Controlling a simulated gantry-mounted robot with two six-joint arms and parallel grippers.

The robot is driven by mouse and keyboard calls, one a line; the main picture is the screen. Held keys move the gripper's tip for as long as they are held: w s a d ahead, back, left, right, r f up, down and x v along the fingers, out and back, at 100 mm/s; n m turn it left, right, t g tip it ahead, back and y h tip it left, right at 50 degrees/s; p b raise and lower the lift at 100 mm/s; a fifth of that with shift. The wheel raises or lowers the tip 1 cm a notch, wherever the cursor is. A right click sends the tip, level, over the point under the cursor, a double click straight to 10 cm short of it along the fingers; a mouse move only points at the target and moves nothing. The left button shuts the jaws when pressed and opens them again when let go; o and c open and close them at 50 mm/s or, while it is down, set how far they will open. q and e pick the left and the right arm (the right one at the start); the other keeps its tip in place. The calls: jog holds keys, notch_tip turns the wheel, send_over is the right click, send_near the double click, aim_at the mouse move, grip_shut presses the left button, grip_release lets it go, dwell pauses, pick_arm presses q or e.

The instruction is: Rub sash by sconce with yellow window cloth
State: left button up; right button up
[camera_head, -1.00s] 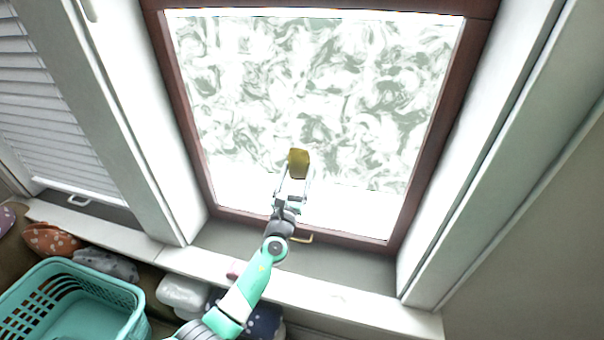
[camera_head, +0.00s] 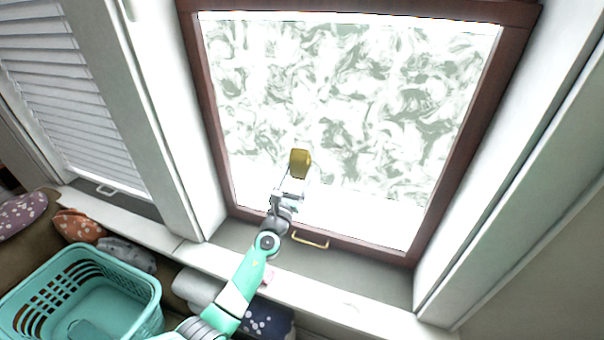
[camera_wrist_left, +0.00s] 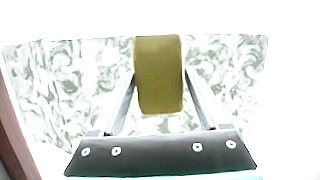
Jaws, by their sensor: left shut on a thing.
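The yellow cloth (camera_head: 300,162) is a folded pad held between the fingers of my left gripper (camera_head: 294,178). In the left wrist view the cloth (camera_wrist_left: 159,75) stands upright between the two fingers of the gripper (camera_wrist_left: 159,95), which is shut on it. The cloth is in front of the lower middle of the window sash (camera_head: 340,120), a brown-framed pane with grey-white smeary marks. I cannot tell whether the cloth touches the glass. No sconce shows. My right gripper is in neither view.
A brass handle (camera_head: 310,239) sits on the lower frame, close to my left arm. A pale sill (camera_head: 300,297) runs below. A turquoise basket (camera_head: 130,298) and cushions (camera_head: 22,214) lie at the lower left. A louvred blind (camera_head: 60,90) covers the window at left.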

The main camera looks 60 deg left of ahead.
pick_arm(q)
notch_tip(320, 180, up, 2)
jog(key=shift+r+p, duration=0.2)
jog(key=shift+p, duration=0.8)
jog(key=shift+f, duration=0.1)
jog(key=shift+w+d, duration=1.2)
jog(key=shift+d, duration=0.2)
jog(key=shift+w+d+f+b, duration=0.1)
jog(key=shift+w+d+b, duration=0.25)
jog(key=shift+w+d, duration=1.4)
jog(key=shift+d, duration=0.15)
jog(key=shift+w+d, duration=0.55)
jog(key=shift+d, duration=0.2)
jog(key=shift+w+d+b, duration=0.8)
jog(key=shift+w+d, duration=0.3)
jog(key=shift+d, duration=0.2)
jog(key=shift+w+d+b, duration=0.8)
jog(key=shift+w+d, duration=0.3)
jog(key=shift+d, duration=0.15)
jog(key=shift+r+p, duration=1.05)
jog(key=shift+r, duration=0.2)
